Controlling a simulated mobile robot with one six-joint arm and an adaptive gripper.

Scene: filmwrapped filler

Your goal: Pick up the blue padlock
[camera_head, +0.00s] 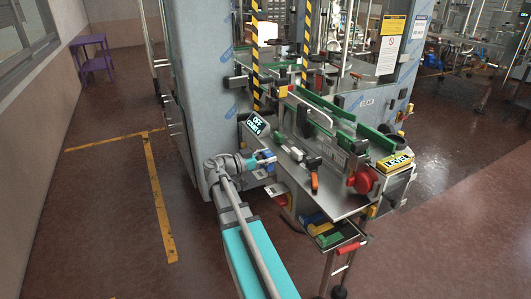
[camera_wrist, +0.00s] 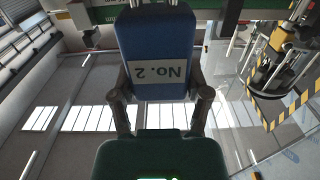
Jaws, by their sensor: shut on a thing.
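The blue padlock (camera_wrist: 158,38) shows in the wrist view as a dark blue block with a white label reading "No. 2" upside down. My gripper (camera_wrist: 161,98) has one finger on each side of its lower part and is shut on it. In the head view my gripper (camera_head: 262,160) is at the left end of the machine's grey shelf, with a small blue patch of the padlock (camera_head: 267,154) at its fingers. Whether the padlock touches anything else there is hidden.
The grey shelf (camera_head: 345,207) carries an orange-handled lever (camera_head: 314,182) and a red knob (camera_head: 363,181). An "OFF COUNT" display (camera_head: 257,124) stands close behind my gripper. Small coloured items (camera_head: 325,238) sit below the shelf. The floor to the left is open.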

